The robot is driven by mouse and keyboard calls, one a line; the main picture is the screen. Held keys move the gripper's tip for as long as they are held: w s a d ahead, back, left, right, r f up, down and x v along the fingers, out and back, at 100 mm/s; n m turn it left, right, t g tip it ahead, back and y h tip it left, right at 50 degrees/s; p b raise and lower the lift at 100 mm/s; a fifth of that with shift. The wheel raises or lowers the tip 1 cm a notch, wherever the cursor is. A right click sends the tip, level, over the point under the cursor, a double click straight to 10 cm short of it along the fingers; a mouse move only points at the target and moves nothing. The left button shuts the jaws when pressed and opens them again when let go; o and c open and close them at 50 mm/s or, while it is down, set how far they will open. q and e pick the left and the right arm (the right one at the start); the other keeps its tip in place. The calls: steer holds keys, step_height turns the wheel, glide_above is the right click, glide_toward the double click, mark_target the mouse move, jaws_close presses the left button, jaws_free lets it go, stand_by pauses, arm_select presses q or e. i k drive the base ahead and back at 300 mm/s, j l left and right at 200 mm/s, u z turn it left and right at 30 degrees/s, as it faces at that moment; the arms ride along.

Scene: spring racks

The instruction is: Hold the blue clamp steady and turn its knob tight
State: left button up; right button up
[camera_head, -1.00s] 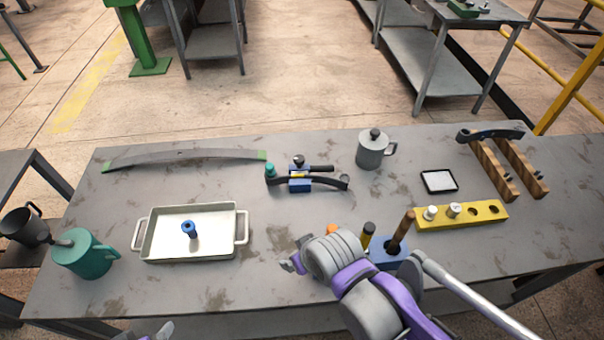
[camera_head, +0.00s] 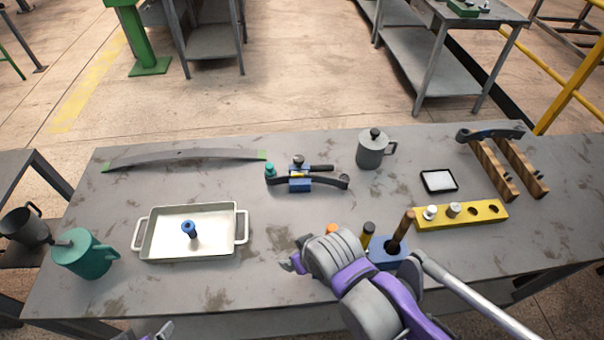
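The blue clamp (camera_head: 300,184) sits on the table a little right of the middle, with a dark curved bar lying through it. Its dark knob (camera_head: 298,160) is on top, with a black handle pointing right. My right gripper (camera_head: 293,264) is above the table's front part, in front of the clamp and apart from it. Its fingers are small and partly hidden by my wrist, so its opening is unclear. My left gripper (camera_head: 160,332) barely shows at the bottom edge, in front of the tray; most of it is out of frame.
A cream tray (camera_head: 146,240) with a blue-topped bolt stands left, beside a teal jug (camera_head: 85,257). A blue tool holder (camera_head: 388,256) is close to my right wrist. A yellow block (camera_head: 480,213), grey pot (camera_head: 372,152) and wooden rack (camera_head: 495,172) are right. A long leaf spring (camera_head: 185,157) lies behind.

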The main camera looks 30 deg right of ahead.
mark_target(299, 160)
steer(key=k+l+z, duration=0.15)
steer(key=z, duration=0.25)
steer(key=k+l+z, duration=0.1)
steer(key=l+z, duration=0.35)
steer(key=i, duration=0.4)
